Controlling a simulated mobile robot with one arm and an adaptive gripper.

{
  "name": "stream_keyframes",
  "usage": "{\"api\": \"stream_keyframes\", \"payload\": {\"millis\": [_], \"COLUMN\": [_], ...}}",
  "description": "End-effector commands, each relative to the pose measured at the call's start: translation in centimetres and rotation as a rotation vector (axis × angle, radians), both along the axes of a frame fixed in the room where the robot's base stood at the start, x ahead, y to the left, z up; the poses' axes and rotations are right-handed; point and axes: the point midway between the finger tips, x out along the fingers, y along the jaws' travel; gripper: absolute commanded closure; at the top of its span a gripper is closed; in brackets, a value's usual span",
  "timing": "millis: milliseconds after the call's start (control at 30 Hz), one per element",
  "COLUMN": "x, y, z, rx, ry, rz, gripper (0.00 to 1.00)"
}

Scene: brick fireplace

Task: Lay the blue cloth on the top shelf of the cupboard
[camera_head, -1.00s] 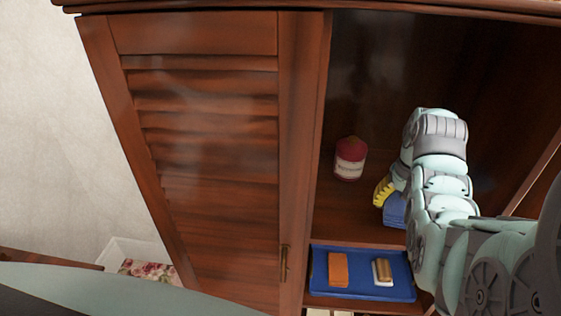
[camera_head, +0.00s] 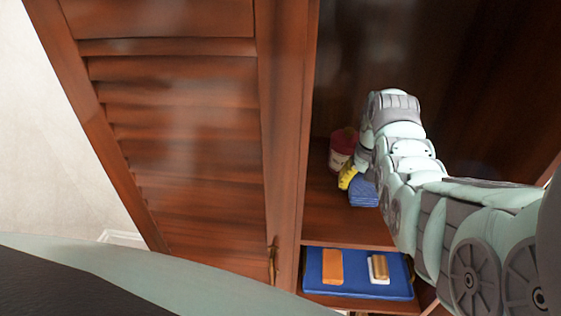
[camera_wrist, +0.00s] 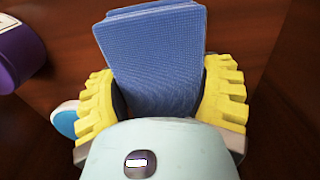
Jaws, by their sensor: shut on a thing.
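The blue cloth (camera_head: 364,192) is a folded, textured stack at the top shelf (camera_head: 330,228) of the open cupboard. In the wrist view the cloth (camera_wrist: 155,55) sits between the yellow pads of my gripper (camera_wrist: 160,95), which is shut on it. In the head view my gripper (camera_head: 352,180) is partly hidden behind my arm; one yellow pad shows beside the cloth. I cannot tell whether the cloth touches the shelf board.
A red-lidded jar (camera_head: 342,146) stands on the shelf just left of my gripper. A blue tray (camera_head: 345,282) on the level below holds an orange block (camera_head: 332,267) and a brush-like object (camera_head: 379,269).

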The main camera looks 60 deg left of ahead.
Motion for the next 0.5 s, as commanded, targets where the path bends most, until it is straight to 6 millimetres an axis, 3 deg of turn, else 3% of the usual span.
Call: {"api": "stream_keyframes", "payload": {"millis": [500], "x": [-0.1], "y": [0.0], "z": [-3.3], "rx": [-0.001], "ry": [0.000], "rz": [0.002], "gripper": [0.70]}}
